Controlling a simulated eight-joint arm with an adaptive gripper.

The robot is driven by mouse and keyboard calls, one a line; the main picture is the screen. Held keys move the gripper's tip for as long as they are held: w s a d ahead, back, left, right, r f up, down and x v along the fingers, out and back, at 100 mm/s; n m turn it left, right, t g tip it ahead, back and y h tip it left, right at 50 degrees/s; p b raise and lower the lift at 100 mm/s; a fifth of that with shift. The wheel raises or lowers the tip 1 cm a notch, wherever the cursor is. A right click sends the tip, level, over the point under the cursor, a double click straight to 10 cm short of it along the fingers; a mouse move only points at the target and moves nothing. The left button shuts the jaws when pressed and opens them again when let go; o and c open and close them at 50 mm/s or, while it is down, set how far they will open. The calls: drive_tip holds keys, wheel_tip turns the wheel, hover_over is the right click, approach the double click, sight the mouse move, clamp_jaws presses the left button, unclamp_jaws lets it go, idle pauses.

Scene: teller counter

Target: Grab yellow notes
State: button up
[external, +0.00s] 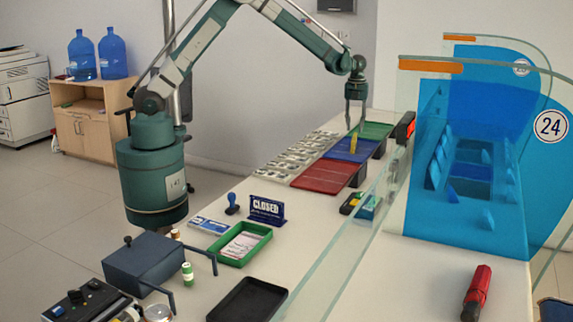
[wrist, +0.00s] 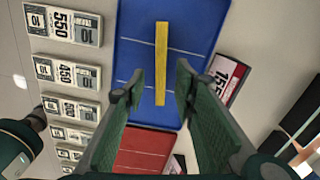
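The yellow notes (wrist: 161,62) show in the wrist view as a narrow upright strip over the blue tray (wrist: 191,35). In the external view the yellow notes (external: 354,143) stand out above the blue tray (external: 343,152), just below my gripper (external: 356,122). In the wrist view my gripper (wrist: 158,90) is open, with one finger on each side of the strip's near end. Gaps show between the fingers and the notes. I cannot tell whether the notes rest on the tray.
A red tray (external: 324,177) lies on the near side of the blue one and a green tray (external: 374,130) on the far side. Rows of number cards (wrist: 65,72) lie to the left. A glass screen (external: 350,235) runs along the counter's right side.

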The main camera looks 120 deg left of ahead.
sight(354, 137)
idle(0.3)
drive_tip(key=shift+f, duration=1.35)
drive_tip(key=shift+w+f+b, duration=0.1)
drive_tip(key=shift+f+b, duration=0.4)
drive_tip(key=shift+f, duration=2.1)
clamp_jaws()
